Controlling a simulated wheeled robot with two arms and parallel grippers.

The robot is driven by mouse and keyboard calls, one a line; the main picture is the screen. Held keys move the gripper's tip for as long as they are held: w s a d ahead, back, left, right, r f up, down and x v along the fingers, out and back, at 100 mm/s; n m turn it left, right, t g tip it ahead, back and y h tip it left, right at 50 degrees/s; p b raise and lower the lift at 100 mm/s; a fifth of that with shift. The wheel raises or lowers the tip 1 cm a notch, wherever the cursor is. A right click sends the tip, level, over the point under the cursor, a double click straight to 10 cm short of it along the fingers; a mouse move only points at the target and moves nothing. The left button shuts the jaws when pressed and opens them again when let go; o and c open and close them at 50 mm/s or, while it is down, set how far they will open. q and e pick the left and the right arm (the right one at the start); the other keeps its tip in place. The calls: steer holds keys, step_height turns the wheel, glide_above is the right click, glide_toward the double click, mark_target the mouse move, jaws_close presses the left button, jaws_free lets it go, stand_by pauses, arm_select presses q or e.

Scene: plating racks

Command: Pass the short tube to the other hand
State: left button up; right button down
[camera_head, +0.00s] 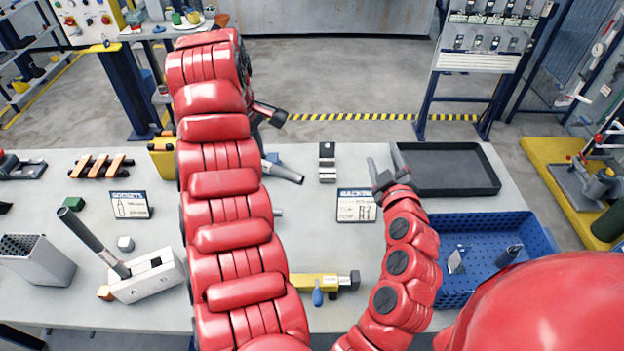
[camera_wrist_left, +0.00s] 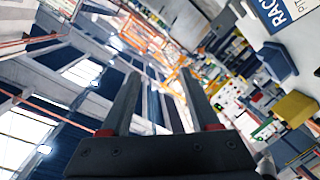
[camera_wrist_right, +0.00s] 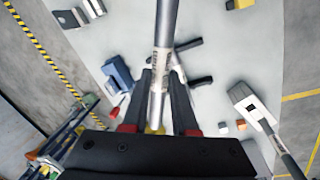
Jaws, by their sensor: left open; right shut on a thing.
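The short tube (camera_wrist_right: 163,60), grey with a printed band and a bright metal lower part, is between the fingers of my right gripper (camera_wrist_right: 160,78), which is shut on it. In the head view the tube (camera_head: 284,171) shows just right of my large red arm, which hides most of the right gripper. My left gripper (camera_head: 384,168) is open and empty, to the right of the tube and clear of it. In the left wrist view its two fingers (camera_wrist_left: 158,85) stand apart with nothing between them.
A white block (camera_head: 148,279) with another, dark-topped tube (camera_head: 92,240) leaning from it stands at left. A black tray (camera_head: 445,190) and a blue perforated bin (camera_head: 540,240) are at right.

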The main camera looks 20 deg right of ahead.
arm_select(q)
steer(key=a+r+n+y, duration=0.2)
steer(key=a+r+y, duration=0.1)
steer(key=a+y, duration=0.4)
steer(key=n+g+y, duration=0.4)
steer(key=y, duration=0.1)
glide_toward(271, 168)
steer(key=x, duration=1)
steer(key=shift+w+a+f, duration=0.1)
steer(key=shift+w, duration=0.05)
jaws_close()
jaws_free()
